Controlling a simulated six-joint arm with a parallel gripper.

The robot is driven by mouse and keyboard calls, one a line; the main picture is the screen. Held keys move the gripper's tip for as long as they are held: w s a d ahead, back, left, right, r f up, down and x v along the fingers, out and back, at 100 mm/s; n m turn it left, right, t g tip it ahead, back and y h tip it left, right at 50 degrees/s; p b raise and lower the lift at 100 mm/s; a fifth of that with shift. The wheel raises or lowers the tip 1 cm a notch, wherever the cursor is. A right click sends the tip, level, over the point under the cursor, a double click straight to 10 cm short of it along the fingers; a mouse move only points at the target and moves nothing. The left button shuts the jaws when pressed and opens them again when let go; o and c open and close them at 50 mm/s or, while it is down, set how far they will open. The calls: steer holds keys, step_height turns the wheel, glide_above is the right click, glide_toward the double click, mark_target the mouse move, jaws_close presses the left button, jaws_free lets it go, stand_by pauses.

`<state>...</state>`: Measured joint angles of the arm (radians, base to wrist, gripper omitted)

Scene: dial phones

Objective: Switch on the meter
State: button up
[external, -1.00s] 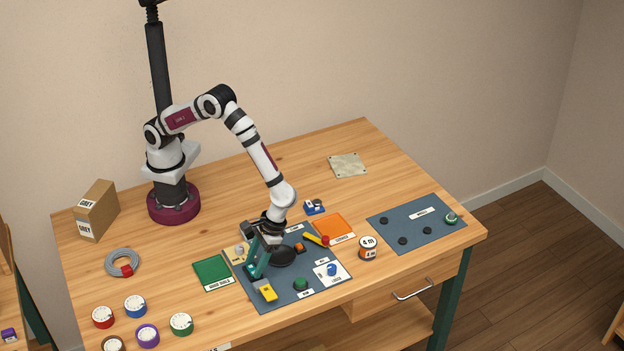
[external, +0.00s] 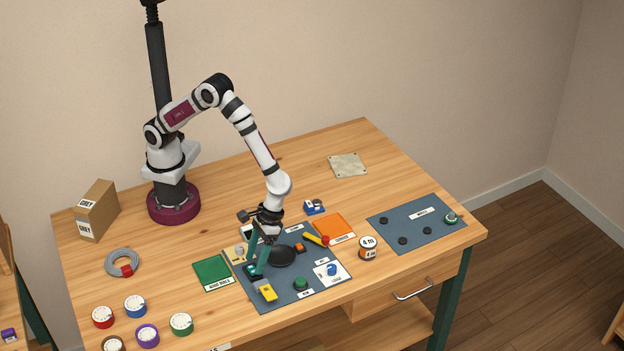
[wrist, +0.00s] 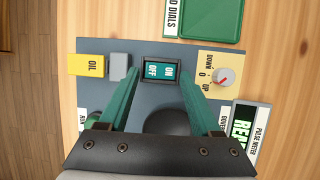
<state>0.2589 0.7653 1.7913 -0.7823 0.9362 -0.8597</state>
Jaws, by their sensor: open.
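A rocker switch (wrist: 160,70) with teal ON and OFF halves in a dark frame sits on the blue-grey panel (wrist: 145,50). I cannot tell which half is pressed in. The pulse meter (wrist: 245,132), a white-edged display with green letters beginning "RE", is at the right of the wrist view, partly hidden by my finger and cut off. My gripper (wrist: 160,82) is open and empty, its teal fingers apart on either side below the switch in that view. In the external view my gripper (external: 258,267) reaches down over the panel at the switch; contact is unclear.
A yellow OIL block (wrist: 88,65) and a grey block (wrist: 119,66) sit left of the switch. A DOWN-0-UP dial (wrist: 223,77) is to its right. A green tray (wrist: 211,18) lies beyond. A dark round pad (external: 282,256) and a green knob (external: 301,284) are nearby.

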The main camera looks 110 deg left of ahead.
steer(key=v, duration=1.4)
steer(key=shift+r, duration=0.25)
steer(key=shift+a, duration=0.1)
steer(key=s+a+r+m+t+y, duration=0.1)
steer(key=s+a+r+m+y, duration=0.1)
steer(key=s+a+m, duration=0.5)
steer(key=s+a+r+m+t+y, duration=0.1)
steer(key=s+a+r+m+y, duration=0.2)
steer(key=s, duration=1.5)
steer(key=a+m, duration=0.4)
steer(key=a, duration=0.2)
steer(key=shift+a+r+y, duration=0.15)
steer(key=shift+a+y, duration=0.1)
steer(key=shift+y, duration=0.05)
